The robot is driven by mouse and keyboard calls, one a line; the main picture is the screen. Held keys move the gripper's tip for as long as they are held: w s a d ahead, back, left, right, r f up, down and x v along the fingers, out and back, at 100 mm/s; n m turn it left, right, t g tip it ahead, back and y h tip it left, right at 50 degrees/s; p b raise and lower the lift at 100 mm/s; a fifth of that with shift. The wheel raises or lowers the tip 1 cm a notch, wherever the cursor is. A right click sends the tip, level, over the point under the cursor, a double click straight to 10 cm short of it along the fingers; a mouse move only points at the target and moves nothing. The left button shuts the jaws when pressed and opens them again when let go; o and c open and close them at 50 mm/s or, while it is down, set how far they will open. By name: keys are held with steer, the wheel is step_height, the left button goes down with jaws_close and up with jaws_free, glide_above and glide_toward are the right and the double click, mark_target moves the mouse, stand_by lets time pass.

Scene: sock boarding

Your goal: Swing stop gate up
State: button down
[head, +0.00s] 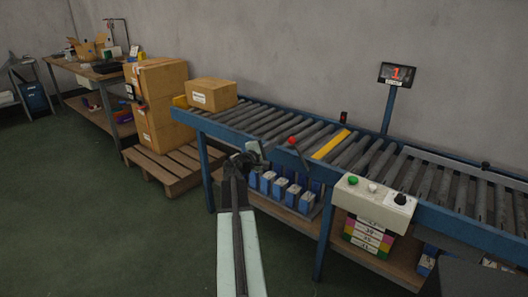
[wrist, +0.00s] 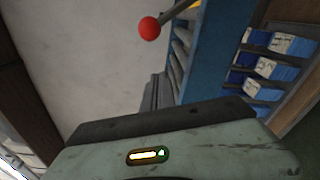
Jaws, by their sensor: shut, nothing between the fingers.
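A lever with a red ball knob (head: 292,140) is mounted on the near blue side rail of the roller conveyor. Its dark rod slants down to the right from the ball. A yellow bar (head: 331,144) lies across the conveyor among the rollers and looks level with them; I cannot tell for sure if it is the stop gate. My gripper (head: 254,149) is shut and empty, in front of the rail and left of the knob. In the wrist view the red knob (wrist: 149,27) is beyond my gripper (wrist: 154,92), apart from it.
A carton (head: 211,94) sits on the conveyor's left end. A control box (head: 374,202) with green, white and black controls juts from the near rail, right of the lever. Blue boxes (head: 280,188) stand on the shelf below. A pallet (head: 172,166) with stacked cartons is at left.

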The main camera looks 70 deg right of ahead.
steer(key=shift+s+d+r+p, duration=0.1)
steer(key=shift+s+r+p, duration=0.1)
steer(key=shift+s, duration=0.45)
steer(key=shift+s+d+r+p, duration=0.15)
steer(key=shift+s+r+p, duration=0.1)
steer(key=shift+s, duration=0.4)
steer(key=shift+s+d+r+p, duration=0.1)
steer(key=shift+s+r+p, duration=0.1)
steer(key=shift+s, duration=0.45)
